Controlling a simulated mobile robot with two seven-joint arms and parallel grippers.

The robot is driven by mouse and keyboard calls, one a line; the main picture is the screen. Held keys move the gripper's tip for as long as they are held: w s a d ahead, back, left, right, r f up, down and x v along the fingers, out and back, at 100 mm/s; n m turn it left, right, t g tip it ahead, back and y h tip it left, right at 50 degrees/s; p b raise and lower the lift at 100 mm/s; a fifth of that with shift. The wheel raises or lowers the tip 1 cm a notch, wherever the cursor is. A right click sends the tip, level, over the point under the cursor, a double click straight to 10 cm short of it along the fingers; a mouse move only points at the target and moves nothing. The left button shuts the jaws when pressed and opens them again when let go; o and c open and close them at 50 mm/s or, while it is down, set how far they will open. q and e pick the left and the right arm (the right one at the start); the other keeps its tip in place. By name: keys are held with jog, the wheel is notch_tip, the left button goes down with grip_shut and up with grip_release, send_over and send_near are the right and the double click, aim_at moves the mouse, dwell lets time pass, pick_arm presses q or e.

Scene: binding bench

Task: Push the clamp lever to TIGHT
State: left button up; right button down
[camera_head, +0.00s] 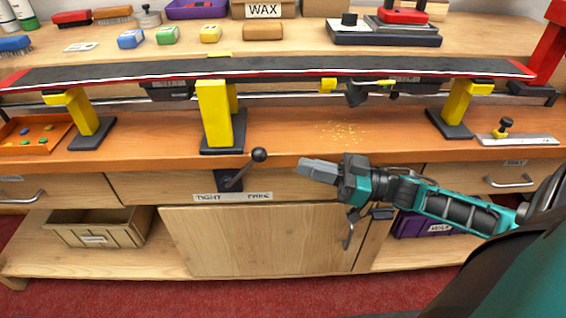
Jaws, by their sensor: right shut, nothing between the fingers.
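The clamp lever (245,169) is a dark rod with a black ball knob, mounted on a dark plate on the bench front. It tilts up and to the right, with its knob on the right-hand side. Below it a white label strip (232,197) reads TIGHT on the left; the right word is hard to read. My right gripper (303,168) is shut and empty, pointing left, to the right of the knob with a visible gap between them. My left gripper is not in view.
A long ski (280,68) lies across yellow clamp posts (214,115) above the bench top (300,140). An open wooden drawer (98,229) sits low left, and a cabinet door (260,240) is below the lever. The space between gripper and knob is clear.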

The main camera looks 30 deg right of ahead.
jog(key=x, duration=0.5)
jog(key=shift+w+a+b, duration=0.3)
jog(key=shift+b, duration=0.05)
jog(key=shift+r, duration=0.1)
